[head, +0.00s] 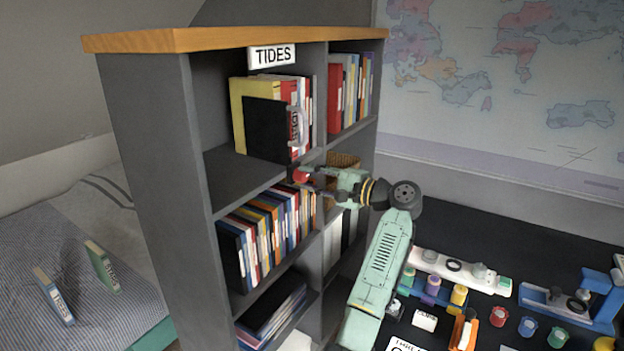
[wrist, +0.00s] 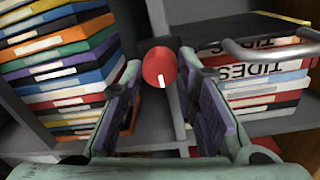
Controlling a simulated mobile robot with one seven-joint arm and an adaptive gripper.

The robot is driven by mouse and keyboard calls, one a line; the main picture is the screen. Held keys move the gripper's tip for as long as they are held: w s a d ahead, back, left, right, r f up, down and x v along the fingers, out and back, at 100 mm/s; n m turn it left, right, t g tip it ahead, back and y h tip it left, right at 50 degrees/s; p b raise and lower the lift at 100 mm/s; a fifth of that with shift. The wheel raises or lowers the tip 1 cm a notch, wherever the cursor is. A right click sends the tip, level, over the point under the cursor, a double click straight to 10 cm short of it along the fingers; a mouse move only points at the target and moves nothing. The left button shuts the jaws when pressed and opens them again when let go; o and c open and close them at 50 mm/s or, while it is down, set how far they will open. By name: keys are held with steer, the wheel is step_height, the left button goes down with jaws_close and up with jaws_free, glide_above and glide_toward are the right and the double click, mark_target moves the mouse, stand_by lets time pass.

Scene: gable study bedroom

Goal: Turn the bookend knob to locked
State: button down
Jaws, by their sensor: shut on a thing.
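A round red knob (wrist: 159,64) with a short white mark on its face sits at the shelf front. The mark points toward the bottom of the wrist picture. My gripper (head: 310,177) is shut on the knob, with one dark-padded finger on each side. In the head view the red knob (head: 299,176) shows small at the fingertips, at the edge of the upper shelf. A black bookend (head: 258,125) stands above it beside upright books, with a grey bar handle (wrist: 260,42) beside it. I see no lettering marking the locked position.
A row of books (head: 262,240) fills the shelf below. A dark desk (head: 480,240) with jars and small devices lies right of my arm. A bed (head: 40,250) is at left.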

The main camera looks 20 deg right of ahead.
steer(key=c, duration=1.2)
jaws_free()
steer(key=shift+c, duration=0.2)
steer(key=shift+s, duration=0.1)
steer(key=v, duration=1.2)
